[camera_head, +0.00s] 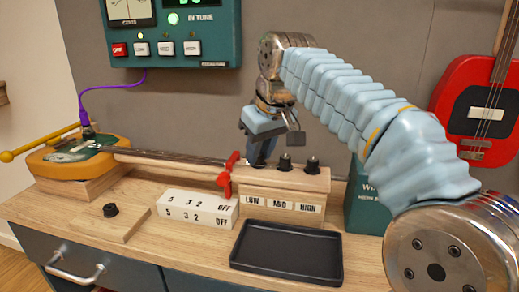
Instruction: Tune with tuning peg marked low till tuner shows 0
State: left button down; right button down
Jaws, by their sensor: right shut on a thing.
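The wooden peg block (285,186) stands on the bench with labels LOW, MID and HIGH. My right gripper (262,157) reaches down to the LOW end and is shut on the low tuning peg, which the fingers hide. The dark MID peg (284,163) and HIGH peg (313,166) stand free beside it. The teal tuner (172,62) hangs on the wall, its top cut off. A green light shows beside IN TUNE; the meter's reading cannot be made out. My left gripper is not in view.
A yellow-bodied stringed instrument (62,163) lies at left, with a purple cable to the tuner. A red clamp (228,176), a white number block (198,208) and a black tray (288,262) are near the pegs. A red guitar (450,85) hangs at right.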

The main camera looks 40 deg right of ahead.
jog(key=c, duration=0.9)
grip_release()
jog(key=shift+c, duration=0.2)
jog(key=v, duration=1.3)
jog(key=shift+r, duration=0.35)
jog(key=shift+s, duration=0.1)
